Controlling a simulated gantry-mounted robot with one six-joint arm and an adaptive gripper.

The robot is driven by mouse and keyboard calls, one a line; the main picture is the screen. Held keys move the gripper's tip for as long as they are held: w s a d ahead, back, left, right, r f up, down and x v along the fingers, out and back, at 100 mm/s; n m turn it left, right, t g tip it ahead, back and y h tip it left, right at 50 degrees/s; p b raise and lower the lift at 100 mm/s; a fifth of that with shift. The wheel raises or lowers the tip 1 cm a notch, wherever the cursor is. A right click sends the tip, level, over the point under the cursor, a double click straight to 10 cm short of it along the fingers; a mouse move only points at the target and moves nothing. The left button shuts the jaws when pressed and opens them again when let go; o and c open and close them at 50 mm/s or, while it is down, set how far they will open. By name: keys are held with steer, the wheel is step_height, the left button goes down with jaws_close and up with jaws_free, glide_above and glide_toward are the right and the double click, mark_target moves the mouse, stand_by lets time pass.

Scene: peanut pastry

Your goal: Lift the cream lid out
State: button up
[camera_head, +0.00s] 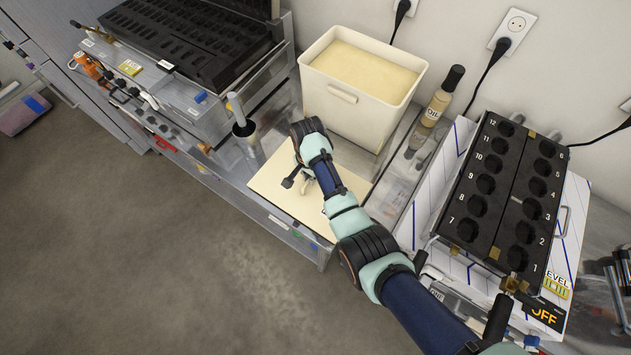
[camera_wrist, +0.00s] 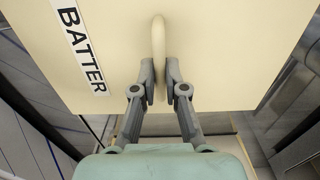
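The cream lid (camera_head: 275,185) is a flat pale panel in front of the open batter tub, at the counter's front edge. In the wrist view the lid (camera_wrist: 220,45) carries a BATTER label (camera_wrist: 80,45) and a raised bar handle (camera_wrist: 158,38). My gripper (camera_wrist: 160,85) has one finger on each side of the handle, with little or no gap showing. In the head view my gripper (camera_head: 305,183) is over the lid, partly covered by my wrist. I cannot tell whether the lid touches the counter.
The white tub (camera_head: 345,108) holds cream batter behind the lid. An oil bottle (camera_head: 439,100) stands right of it, and a dark mould plate (camera_head: 500,190) lies farther right. A small dark cup (camera_head: 244,128) stands left. Open floor (camera_head: 150,250) lies in front.

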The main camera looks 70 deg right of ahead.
steer(key=shift+r+p, duration=0.8)
steer(key=shift+p, duration=0.1)
jaws_close()
step_height(320, 180, up, 4)
steer(key=p, duration=0.4)
steer(key=shift+f, duration=0.25)
